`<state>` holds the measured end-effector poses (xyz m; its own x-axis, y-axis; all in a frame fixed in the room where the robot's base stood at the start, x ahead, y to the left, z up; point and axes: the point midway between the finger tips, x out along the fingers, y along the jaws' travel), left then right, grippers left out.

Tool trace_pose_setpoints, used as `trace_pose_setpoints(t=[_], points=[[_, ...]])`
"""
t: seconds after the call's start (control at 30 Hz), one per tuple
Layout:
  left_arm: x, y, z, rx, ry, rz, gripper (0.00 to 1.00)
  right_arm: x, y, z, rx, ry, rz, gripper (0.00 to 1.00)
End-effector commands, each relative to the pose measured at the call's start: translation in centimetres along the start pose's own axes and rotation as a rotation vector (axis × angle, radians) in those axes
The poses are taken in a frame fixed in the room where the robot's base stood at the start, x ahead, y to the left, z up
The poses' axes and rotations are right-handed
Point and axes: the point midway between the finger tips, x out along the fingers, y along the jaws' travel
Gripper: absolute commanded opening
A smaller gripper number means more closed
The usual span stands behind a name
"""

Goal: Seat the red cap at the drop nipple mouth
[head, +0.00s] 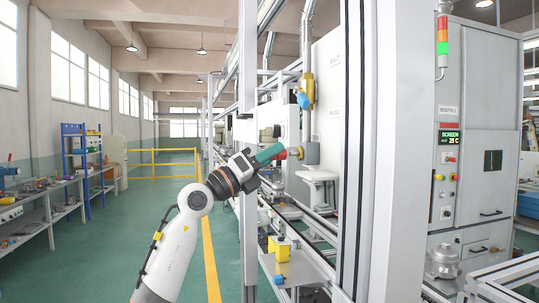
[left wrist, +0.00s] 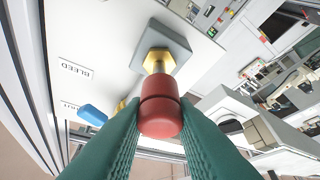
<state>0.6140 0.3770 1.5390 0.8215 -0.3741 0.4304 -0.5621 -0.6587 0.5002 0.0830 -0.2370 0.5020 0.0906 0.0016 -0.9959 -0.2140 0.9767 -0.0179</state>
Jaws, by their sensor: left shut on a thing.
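The red cap (left wrist: 160,108) sits between the green fingertips of my left gripper (head: 279,151), which is shut on it. In the left wrist view, the brass drop nipple (left wrist: 157,63) stands out from a grey block (left wrist: 167,37) on a white panel. The cap is in line with the nipple, and its far end overlaps the nipple's narrow stem. The nipple mouth is hidden behind the cap, so I cannot tell whether they touch. My right gripper is not in view.
The white panel (left wrist: 105,45) carries a BLEED label. A blue-handled brass valve (head: 306,92) is mounted above the gripper. An aluminium frame post (head: 248,230) stands close to my left arm. A yellow block (head: 279,249) sits on a lower plate.

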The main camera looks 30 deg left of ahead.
Motion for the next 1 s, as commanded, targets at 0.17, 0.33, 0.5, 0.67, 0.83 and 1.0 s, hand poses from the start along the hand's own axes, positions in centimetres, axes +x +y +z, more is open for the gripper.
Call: trace_pose_setpoints(t=[0.17, 0.33, 0.5, 0.67, 0.83, 1.0], points=[[0.0, 0.1, -0.1, 0.0, 0.0, 0.0, 0.0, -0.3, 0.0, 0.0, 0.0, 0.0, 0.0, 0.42], [0.0, 0.1, -0.1, 0.0, 0.0, 0.0, 0.0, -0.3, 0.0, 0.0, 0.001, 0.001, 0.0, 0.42], [0.1, 0.1, 0.0, 0.0, 0.0, 0.0, 0.0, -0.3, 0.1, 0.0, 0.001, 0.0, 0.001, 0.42], [0.3, 0.1, 0.1, 0.0, -0.001, 0.0, 0.0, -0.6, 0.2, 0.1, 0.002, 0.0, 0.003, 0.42], [0.8, 0.1, 0.3, 0.0, -0.001, 0.0, 0.0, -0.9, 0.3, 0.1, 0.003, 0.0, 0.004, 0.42], [1.2, 0.1, 0.5, 0.0, 0.0, 0.0, 0.0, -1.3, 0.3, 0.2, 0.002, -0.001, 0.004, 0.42]])
